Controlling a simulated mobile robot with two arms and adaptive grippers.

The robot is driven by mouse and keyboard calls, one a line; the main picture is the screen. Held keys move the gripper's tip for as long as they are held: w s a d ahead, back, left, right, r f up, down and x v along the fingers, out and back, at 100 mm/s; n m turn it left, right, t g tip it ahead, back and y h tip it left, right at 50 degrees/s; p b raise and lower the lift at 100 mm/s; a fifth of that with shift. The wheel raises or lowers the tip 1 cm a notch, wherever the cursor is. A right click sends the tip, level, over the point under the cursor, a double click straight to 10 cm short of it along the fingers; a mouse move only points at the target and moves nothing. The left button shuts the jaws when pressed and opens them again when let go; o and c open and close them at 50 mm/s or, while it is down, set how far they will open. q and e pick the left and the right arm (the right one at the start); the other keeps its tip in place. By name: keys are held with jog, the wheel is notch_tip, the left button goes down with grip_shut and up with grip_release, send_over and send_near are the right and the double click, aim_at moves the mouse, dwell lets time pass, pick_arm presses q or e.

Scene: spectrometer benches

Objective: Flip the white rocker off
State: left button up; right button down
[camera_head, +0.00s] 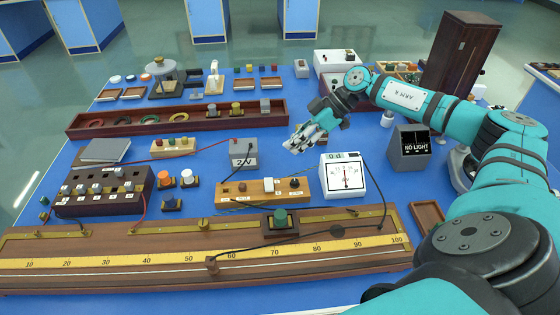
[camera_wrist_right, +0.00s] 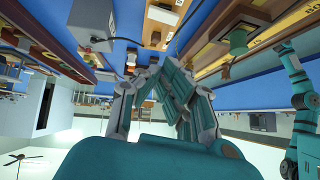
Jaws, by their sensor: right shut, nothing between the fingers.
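My right gripper (camera_head: 292,146) is shut and empty, held above the blue table between the grey 2 V box and the white meter. It also shows in the right wrist view (camera_wrist_right: 170,78), its fingers together. I cannot tell for sure which part is the white rocker. A small light part (camera_head: 270,185) sits on the wooden switch board (camera_head: 233,197), in front of the gripper; its setting is too small to read. A white-capped piece (camera_head: 187,177) stands farther left. The gripper appears apart from both. My left gripper is not in view.
The white meter (camera_head: 343,178) stands right of the switch board, the grey 2 V box (camera_head: 243,151) behind it. A long wooden scale board (camera_head: 120,262) lies in front with a green knob (camera_head: 281,216). Cables cross the table. A grey NO LIGHT box (camera_head: 409,160) stands right.

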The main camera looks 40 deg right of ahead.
jog(key=p, duration=0.2)
send_over(270, 181)
jog(key=s, duration=0.1)
notch_tip(270, 181, down, 6)
jog(key=shift+r, duration=0.15)
jog(key=f, duration=0.3)
jog(key=shift+s+a+f, duration=0.1)
jog(key=shift+a+f, duration=0.25)
jog(key=shift+f, duration=0.6)
jog(key=shift+s+p, duration=0.15)
jog(key=shift+p, duration=0.8)
jog(key=shift+a+f+b, duration=0.1)
jog(key=shift+f+b, duration=0.1)
jog(key=shift+b, duration=0.2)
jog(key=shift+s, duration=0.1)
jog(key=shift+w, duration=0.35)
jog(key=shift+w+d+r, duration=0.1)
jog(key=shift+w+d, duration=0.3)
